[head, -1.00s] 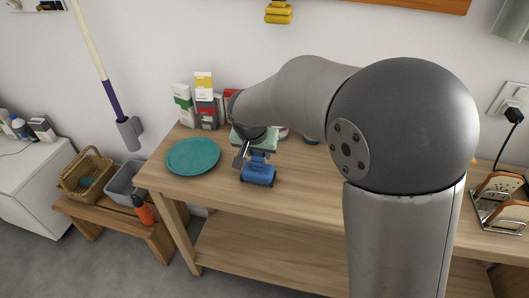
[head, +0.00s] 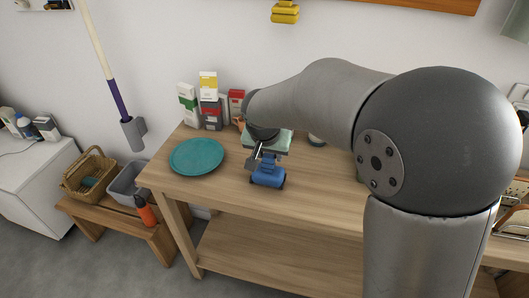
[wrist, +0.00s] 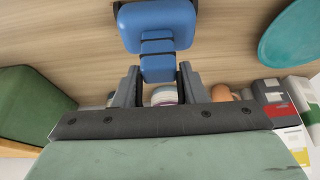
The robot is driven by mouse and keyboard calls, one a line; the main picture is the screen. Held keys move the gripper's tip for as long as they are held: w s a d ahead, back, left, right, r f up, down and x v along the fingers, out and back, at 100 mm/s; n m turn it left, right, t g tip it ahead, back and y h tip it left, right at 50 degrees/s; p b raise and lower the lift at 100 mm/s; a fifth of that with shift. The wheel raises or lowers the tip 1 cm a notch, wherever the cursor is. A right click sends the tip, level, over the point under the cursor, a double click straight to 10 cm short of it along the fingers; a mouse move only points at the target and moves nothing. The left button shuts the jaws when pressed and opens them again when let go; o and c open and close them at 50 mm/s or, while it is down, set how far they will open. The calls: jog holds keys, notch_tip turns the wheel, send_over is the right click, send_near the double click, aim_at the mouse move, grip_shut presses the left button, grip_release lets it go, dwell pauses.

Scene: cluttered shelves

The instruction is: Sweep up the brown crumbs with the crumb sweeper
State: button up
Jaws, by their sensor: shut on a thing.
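The crumb sweeper (head: 268,176) is blue with a stepped handle. It is on or just above the wooden tabletop (head: 225,195), near the front edge, right of the teal plate (head: 196,156). In the wrist view its wide blue head (wrist: 158,22) shows beyond the fingers. My gripper (wrist: 158,72) is shut on the sweeper's handle, one finger on each side. In the head view my gripper (head: 263,158) is partly hidden by my wrist. I cannot make out any brown crumbs in either view.
Several small boxes (head: 210,87) stand against the wall behind the plate. In the wrist view a green block-like object (wrist: 30,105) and a striped round container (wrist: 165,96) stand on the table. A basket (head: 88,175) and an orange bottle (head: 145,211) are on the low bench at left.

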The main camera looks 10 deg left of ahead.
jog(key=shift+s+d+f, duration=0.1)
jog(key=shift+s+d, duration=0.1)
jog(key=shift+d, duration=1.1)
jog(key=shift+s+d+f, duration=0.1)
jog(key=shift+s+d, duration=0.1)
jog(key=shift+d, duration=1.1)
jog(key=shift+s+d+r, duration=0.1)
jog(key=shift+d+r, duration=0.05)
jog(key=shift+d, duration=0.5)
jog(key=shift+d+r, duration=0.15)
jog(key=shift+d, duration=0.45)
jog(key=shift+r, duration=0.15)
notch_tip(320, 180, up, 7)
jog(key=p, duration=0.4)
